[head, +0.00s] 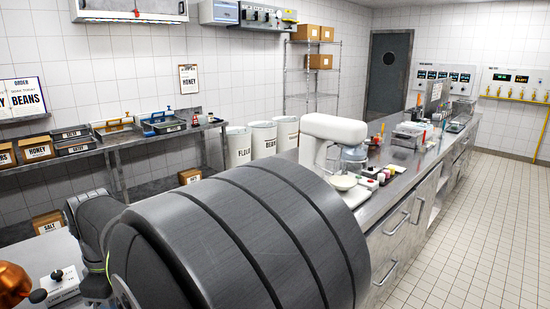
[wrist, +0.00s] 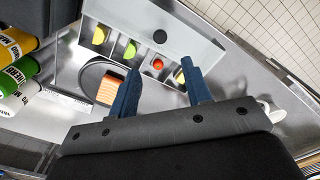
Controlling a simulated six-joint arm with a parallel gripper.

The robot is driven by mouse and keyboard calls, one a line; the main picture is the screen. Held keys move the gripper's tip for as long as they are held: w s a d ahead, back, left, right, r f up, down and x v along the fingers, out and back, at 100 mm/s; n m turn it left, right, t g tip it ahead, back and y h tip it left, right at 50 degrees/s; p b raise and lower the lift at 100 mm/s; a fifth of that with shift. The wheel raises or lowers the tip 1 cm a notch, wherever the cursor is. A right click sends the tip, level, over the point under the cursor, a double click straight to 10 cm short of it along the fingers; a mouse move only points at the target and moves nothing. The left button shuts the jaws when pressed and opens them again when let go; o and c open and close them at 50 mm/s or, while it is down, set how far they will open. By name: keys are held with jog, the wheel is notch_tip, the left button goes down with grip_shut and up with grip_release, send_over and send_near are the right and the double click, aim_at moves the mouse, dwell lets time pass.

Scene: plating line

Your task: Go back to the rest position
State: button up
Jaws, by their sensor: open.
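My gripper (wrist: 160,66) shows in the wrist view with its two blue fingers apart and nothing between them. It hangs over a metal work surface (wrist: 215,15). Beyond the fingers is a metal holder (wrist: 205,45) with yellow, green and red-orange pieces in a row. An orange ribbed block (wrist: 108,92) lies just left of the left finger, inside a dark rounded outline. In the head view my large grey arm link fills the lower middle, and the gripper is not visible there.
Bottles with yellow and green labels (wrist: 18,75) lie at the wrist view's left edge. A white item (wrist: 270,110) is at right. In the head view, a counter (head: 400,160) with a white mixer (head: 335,128) runs along the right; a shelf with bins (head: 75,140) is left. The tiled floor (head: 480,230) is clear.

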notch_tip(320, 180, down, 12)
jog(key=shift+w+a+r, duration=0.1)
jog(key=shift+r, duration=0.05)
jog(key=w+a, duration=0.4)
jog(key=shift+w+a+r, duration=0.5)
jog(key=shift+w+a, duration=0.05)
notch_tip(320, 180, up, 17)
jog(key=w+d+f+m, duration=0.2)
jog(key=w+m, duration=0.4)
jog(key=w, duration=0.8)
jog(key=shift+f, duration=0.35)
jog(key=shift+d, duration=0.1)
jog(key=s+a+r+n, duration=0.2)
jog(key=s+n, duration=0.3)
jog(key=s, duration=0.8)
notch_tip(320, 180, down, 7)
jog(key=s+n, duration=0.1)
